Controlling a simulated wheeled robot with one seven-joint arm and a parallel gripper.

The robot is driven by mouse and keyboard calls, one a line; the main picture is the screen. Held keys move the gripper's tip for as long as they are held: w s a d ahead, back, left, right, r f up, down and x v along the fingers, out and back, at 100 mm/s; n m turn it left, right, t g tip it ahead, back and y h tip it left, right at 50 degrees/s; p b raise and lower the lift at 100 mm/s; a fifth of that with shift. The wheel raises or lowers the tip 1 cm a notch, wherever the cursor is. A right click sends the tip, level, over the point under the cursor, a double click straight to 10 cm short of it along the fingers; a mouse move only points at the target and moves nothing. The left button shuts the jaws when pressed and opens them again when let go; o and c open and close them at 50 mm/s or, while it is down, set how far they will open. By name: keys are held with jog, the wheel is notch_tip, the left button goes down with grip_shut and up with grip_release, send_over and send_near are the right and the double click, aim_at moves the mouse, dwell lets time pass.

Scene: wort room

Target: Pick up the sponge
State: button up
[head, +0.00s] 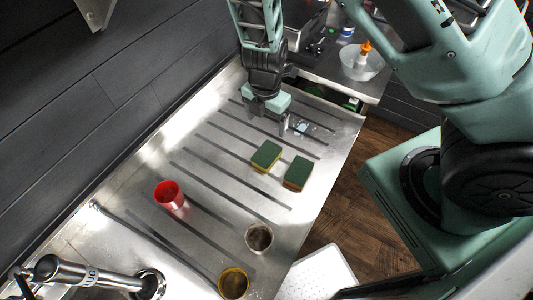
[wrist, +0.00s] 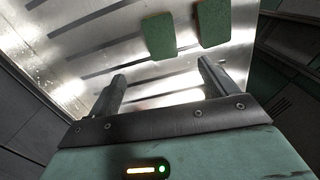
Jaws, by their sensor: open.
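Two sponges with green tops lie side by side on the steel draining board (head: 190,155). The left sponge (head: 266,157) shows a yellow edge, and the right sponge (head: 298,173) shows an orange-brown edge. My gripper (head: 267,122) is open and empty, above the board and behind the sponges in the head view. In the wrist view my gripper (wrist: 163,85) has its fingers wide apart. One green sponge (wrist: 159,36) lies beyond the gap between them, and the other sponge (wrist: 213,22) lies to its right. Neither sponge is touched.
A red cup (head: 170,196), a grey cup (head: 259,238) and a yellow-rimmed cup (head: 234,283) stand nearer on the board. A faucet (head: 90,274) is at the lower left. A bowl with a bottle (head: 362,62) stands at the back right. A dark wall borders the left.

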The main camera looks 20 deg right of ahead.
jog(key=b, duration=0.4)
send_over(267, 153)
notch_tip(267, 153, down, 11)
jog(key=shift+a+r, duration=0.1)
jog(key=shift+a, duration=0.05)
jog(key=f+b, duration=0.1)
jog(key=f, duration=0.2)
jog(key=shift+d+f+b, duration=0.2)
jog(key=shift+f+b, duration=0.15)
jog(key=shift+f, duration=0.05)
jog(key=shift+a+f, duration=0.1)
jog(key=shift+f, duration=0.55)
jog(key=c, duration=1.1)
